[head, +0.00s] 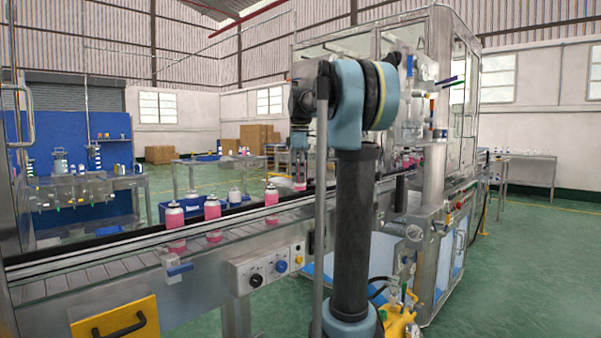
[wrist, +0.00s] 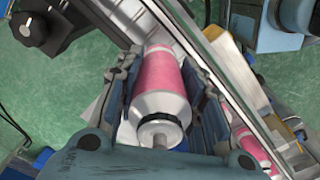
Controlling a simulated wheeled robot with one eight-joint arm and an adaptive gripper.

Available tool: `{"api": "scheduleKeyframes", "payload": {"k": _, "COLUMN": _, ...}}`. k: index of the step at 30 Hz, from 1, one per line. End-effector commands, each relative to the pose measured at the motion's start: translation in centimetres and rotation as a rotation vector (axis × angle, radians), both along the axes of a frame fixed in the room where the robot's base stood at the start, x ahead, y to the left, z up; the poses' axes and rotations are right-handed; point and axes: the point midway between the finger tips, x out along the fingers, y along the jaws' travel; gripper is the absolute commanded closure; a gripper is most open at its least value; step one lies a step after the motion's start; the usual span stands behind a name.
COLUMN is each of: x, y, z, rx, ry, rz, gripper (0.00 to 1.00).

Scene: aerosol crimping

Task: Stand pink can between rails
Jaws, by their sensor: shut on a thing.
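My gripper (wrist: 158,75) is shut on a pink can (wrist: 163,80) with a silver top and a valve stem, its top toward the wrist camera. In the head view my gripper (head: 299,160) points down over the conveyor, and the lower pink part of the held can (head: 299,185) shows beneath it. I cannot tell whether the held can's base touches the belt.
Other pink cans (head: 212,215), (head: 175,228), (head: 271,202) stand spaced along the conveyor to the left. The machine's enclosure (head: 438,120) stands to the right.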

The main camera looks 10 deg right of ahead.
Motion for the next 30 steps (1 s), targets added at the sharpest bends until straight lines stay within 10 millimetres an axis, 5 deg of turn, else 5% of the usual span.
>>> {"api": "scheduleKeyframes", "payload": {"k": 30, "x": 0.0, "y": -0.2, "z": -4.9, "rx": 0.0, "ry": 0.0, "rz": -0.002, "gripper": 0.87}}
